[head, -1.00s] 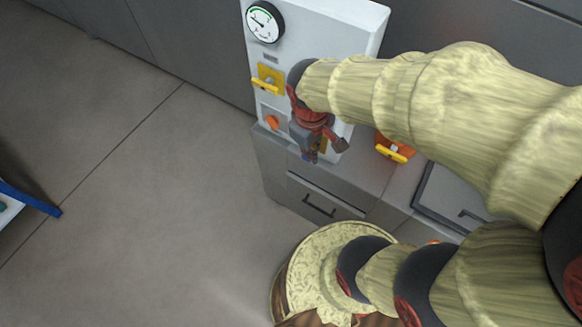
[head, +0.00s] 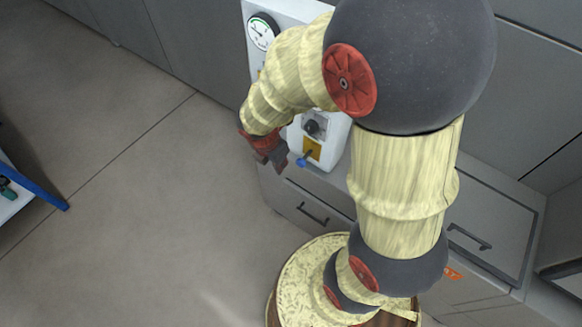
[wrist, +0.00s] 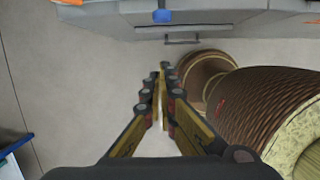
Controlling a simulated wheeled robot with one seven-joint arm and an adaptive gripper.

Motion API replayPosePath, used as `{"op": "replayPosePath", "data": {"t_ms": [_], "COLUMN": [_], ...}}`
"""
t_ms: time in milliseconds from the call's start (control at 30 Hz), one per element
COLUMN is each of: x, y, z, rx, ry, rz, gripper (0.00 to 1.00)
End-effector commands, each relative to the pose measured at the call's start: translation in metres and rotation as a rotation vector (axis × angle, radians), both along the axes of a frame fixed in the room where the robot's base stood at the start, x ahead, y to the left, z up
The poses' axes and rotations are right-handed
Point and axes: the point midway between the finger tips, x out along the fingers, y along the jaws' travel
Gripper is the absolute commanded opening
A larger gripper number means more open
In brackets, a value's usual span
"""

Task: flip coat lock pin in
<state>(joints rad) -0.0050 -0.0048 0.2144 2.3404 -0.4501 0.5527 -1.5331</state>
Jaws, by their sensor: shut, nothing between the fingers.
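A white panel box (head: 335,150) stands on a grey cabinet. Low on its front is a small yellow plate (head: 312,148) with a blue-tipped pin (head: 302,162) sticking out towards the floor side; I take this as the lock pin, though no label is readable. The blue tip also shows at the top of the wrist view (wrist: 162,16). My gripper (head: 280,164) is shut and empty, just left of the blue tip in the head view. In the wrist view its closed fingertips (wrist: 162,70) lie below the blue tip, apart from it in the picture.
A black knob (head: 315,124) sits above the yellow plate, and a round gauge (head: 262,32) is higher up. My arm covers much of the panel. Cabinet drawers (head: 312,210) with handles are below. A blue-edged table (head: 45,195) stands far left. Open floor lies between.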

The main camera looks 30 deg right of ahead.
Motion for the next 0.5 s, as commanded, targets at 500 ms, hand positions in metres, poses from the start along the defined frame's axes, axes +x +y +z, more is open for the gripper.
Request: {"op": "replayPosePath", "data": {"t_ms": [500], "x": [0.000], "y": [-0.004], "z": [-0.016], "rx": [-0.001], "ry": [0.003], "rz": [0.001], "gripper": [0.00]}}
